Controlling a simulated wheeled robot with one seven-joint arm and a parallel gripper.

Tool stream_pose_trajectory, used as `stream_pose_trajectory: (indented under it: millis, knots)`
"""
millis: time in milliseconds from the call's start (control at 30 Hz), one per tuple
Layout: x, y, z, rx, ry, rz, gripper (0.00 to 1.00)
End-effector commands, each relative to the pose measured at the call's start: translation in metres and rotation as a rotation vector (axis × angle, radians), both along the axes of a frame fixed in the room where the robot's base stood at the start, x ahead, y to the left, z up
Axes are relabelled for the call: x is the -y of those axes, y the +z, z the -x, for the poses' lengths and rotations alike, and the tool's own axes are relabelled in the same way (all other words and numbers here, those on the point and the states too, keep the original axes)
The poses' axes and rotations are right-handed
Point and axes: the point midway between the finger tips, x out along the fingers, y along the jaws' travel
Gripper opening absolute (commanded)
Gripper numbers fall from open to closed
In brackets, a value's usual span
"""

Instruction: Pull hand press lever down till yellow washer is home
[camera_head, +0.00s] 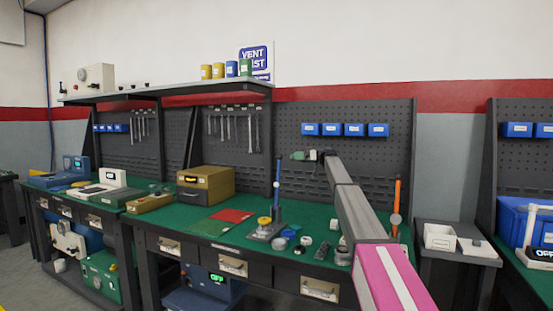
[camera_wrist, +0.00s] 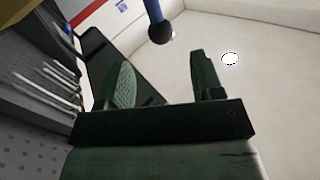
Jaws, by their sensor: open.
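The hand press (camera_head: 265,231) stands on the green bench top with its blue lever (camera_head: 278,172) upright. A yellow washer (camera_head: 264,221) shows low at the press; I cannot tell how far it is seated. My gripper (camera_head: 294,155) is just right of the lever's upper end in the head view. In the wrist view my gripper (camera_wrist: 161,62) is open and empty, and the blue lever (camera_wrist: 154,10) with its dark ball end (camera_wrist: 161,33) lies ahead, between the finger directions. The ball looks apart from both fingers. The washer is not in the wrist view.
An orange upright lever (camera_head: 397,197) stands right of my arm. A pegboard (camera_head: 300,175) rises behind.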

Motion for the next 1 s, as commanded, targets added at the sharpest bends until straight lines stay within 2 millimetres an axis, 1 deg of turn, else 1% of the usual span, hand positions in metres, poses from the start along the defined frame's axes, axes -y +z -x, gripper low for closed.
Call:
stream_pose_trajectory:
  millis: [167, 267, 500, 600, 767, 1000]
  knots:
    - [-0.019, 0.0, 0.006, 0.0, 0.001, 0.001, 0.61]
    - [-0.033, 0.0, 0.01, 0.0, 0.001, 0.001, 0.61]
    - [-0.075, 0.0, 0.021, 0.0, 0.001, 0.001, 0.61]
    - [-0.088, 0.0, 0.024, 0.0, 0.0, 0.001, 0.61]
    - [-0.098, 0.0, 0.026, 0.0, 0.0, 0.001, 0.61]
    - [-0.099, 0.0, 0.026, 0.0, -0.001, 0.0, 0.61]
